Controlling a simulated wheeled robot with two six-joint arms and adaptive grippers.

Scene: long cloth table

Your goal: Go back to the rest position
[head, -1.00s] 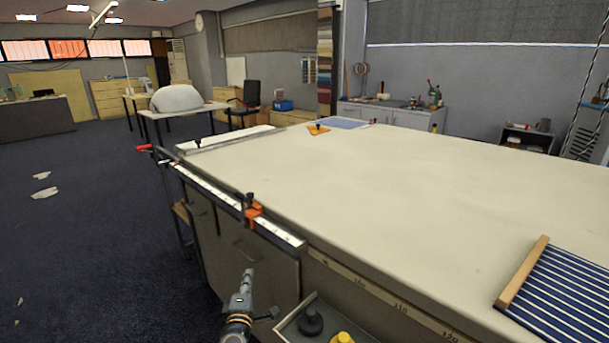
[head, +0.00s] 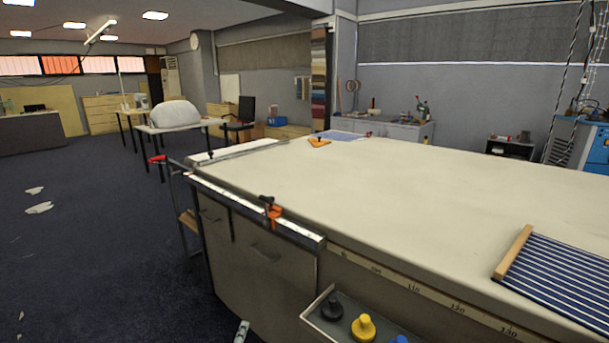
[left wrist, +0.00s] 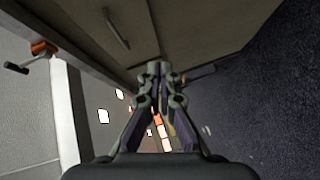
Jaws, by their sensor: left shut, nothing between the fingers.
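My left gripper (head: 242,331) shows only as a tip at the bottom edge of the head view, low beside the table's cabinet. In the left wrist view my left gripper (left wrist: 160,72) is shut, with its fingertips together and nothing between them. The rest of my left arm is out of the head view. My right gripper is in neither view. The long cloth-covered table (head: 400,200) stands to the right of my left gripper, which is apart from its top.
A rail with an orange clamp (head: 271,212) runs along the table's left edge. A tray (head: 318,313) with black, yellow and blue knobbed pieces juts from the front. A striped blue cloth (head: 562,272) lies at right. The floor (head: 90,250) at left is mostly open.

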